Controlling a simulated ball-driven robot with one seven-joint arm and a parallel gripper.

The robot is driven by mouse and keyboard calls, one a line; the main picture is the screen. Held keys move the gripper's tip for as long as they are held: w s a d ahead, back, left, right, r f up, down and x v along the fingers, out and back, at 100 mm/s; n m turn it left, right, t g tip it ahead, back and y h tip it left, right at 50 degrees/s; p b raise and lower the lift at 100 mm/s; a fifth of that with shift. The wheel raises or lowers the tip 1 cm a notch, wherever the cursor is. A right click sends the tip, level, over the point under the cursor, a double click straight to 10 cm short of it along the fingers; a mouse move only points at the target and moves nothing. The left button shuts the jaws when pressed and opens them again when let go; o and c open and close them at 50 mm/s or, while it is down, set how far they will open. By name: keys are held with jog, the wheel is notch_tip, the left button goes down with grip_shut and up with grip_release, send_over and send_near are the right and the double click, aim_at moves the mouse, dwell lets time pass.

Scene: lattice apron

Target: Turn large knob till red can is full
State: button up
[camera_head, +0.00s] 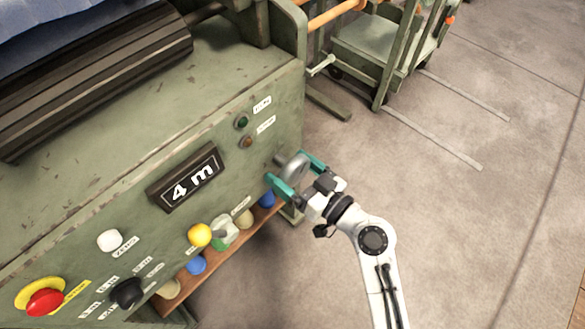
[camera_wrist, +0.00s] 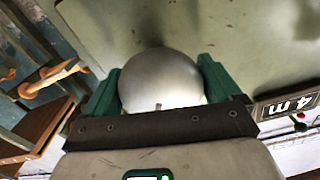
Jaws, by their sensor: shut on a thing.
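The large knob (camera_head: 294,165) is a round grey metal knob on the right part of the green machine's front panel. My gripper (camera_head: 297,174) has its two teal fingers on opposite sides of it and is shut on it. In the wrist view the knob (camera_wrist: 162,78) is a pale round disc between the teal fingers, and its lower edge is hidden by my gripper's dark bar. A black display (camera_head: 188,178) on the panel reads "4 m". I see no red can in either view.
The panel also carries a white button (camera_head: 110,240), a yellow knob (camera_head: 200,235), a black knob (camera_head: 126,292) and a red stop button (camera_head: 45,302). A shelf (camera_head: 215,280) with several balls or spools lies below. A green cart (camera_head: 380,48) stands behind; the floor at right is clear.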

jog(key=m+p, duration=0.2)
jog(key=m, duration=0.4)
jog(key=shift+s+r+m, duration=0.1)
jog(key=shift+m, duration=0.2)
jog(key=m+p, duration=0.3)
jog(key=m, duration=0.3)
jog(key=shift+r+m, duration=0.15)
jog(key=shift+m, duration=0.15)
jog(key=m+p, duration=0.3)
jog(key=m, duration=0.2)
jog(key=shift+r, duration=0.1)
jog(key=shift+m+p, duration=1.2)
jog(key=shift+m, duration=1.1)
jog(key=o, duration=0.8)
jog(key=shift+c, duration=0.2)
